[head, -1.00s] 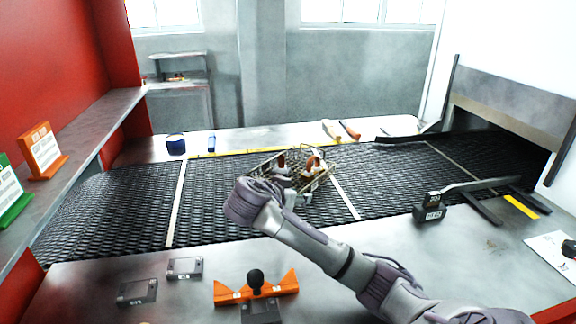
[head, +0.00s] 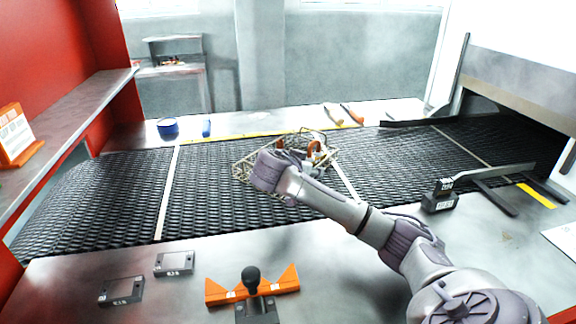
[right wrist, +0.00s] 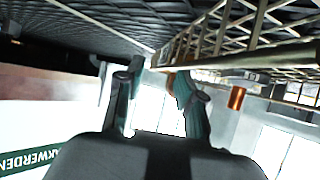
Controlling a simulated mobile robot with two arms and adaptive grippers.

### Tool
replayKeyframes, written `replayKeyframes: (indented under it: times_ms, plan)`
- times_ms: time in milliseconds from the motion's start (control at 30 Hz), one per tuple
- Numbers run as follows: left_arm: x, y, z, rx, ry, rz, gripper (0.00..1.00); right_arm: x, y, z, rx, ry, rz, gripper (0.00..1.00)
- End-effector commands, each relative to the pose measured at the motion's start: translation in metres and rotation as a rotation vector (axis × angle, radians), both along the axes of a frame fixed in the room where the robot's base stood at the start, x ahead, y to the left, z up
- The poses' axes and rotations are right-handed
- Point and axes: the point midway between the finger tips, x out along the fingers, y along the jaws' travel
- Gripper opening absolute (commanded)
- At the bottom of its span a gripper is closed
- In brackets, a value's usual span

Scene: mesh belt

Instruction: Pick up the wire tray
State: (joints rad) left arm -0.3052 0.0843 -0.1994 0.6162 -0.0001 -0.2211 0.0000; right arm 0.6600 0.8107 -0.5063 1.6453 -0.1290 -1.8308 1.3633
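The wire tray (head: 243,167) is a light metal mesh basket on the black mesh belt in the middle of the head view. It holds orange and white items. My right arm reaches over its near side and covers part of it; the fingertips are hidden in the head view. In the right wrist view my right gripper (right wrist: 152,78) has its two fingers apart. The tray's rim and mesh (right wrist: 255,60) lie at upper right, right by the right-hand fingertip; whether they touch I cannot tell. My left gripper is not in view.
The mesh belt (head: 215,190) runs across into a tunnel at right. A black block with a metal arm (head: 440,198) stands at its near edge. An orange fixture with a black knob (head: 225,292) and grey blocks sit on the near bench. A blue tape roll (head: 168,128) lies behind the belt.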

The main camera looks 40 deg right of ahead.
Motion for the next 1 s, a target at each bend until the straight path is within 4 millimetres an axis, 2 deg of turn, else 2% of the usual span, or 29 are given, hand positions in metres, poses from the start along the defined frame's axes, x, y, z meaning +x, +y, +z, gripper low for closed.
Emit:
replayKeyframes:
  times_ms: [200,400,667,700,900,1000]
  plan:
    - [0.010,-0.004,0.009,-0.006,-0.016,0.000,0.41,0.008,-0.021,-0.009,-0.002,0.004,-0.003,0.38]
    - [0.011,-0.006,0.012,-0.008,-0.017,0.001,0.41,0.015,-0.041,-0.023,-0.001,0.003,-0.001,0.38]
    - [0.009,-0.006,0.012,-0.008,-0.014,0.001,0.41,0.017,-0.044,-0.025,0.000,0.000,0.001,0.38]
    - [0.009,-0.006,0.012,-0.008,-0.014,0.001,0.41,0.017,-0.044,-0.025,0.000,0.000,0.001,0.36]
    - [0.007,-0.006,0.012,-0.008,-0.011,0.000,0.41,0.017,-0.044,-0.025,0.000,0.000,0.001,0.03]
    - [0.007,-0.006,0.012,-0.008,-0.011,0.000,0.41,0.017,-0.044,-0.025,0.000,0.000,0.001,0.00]
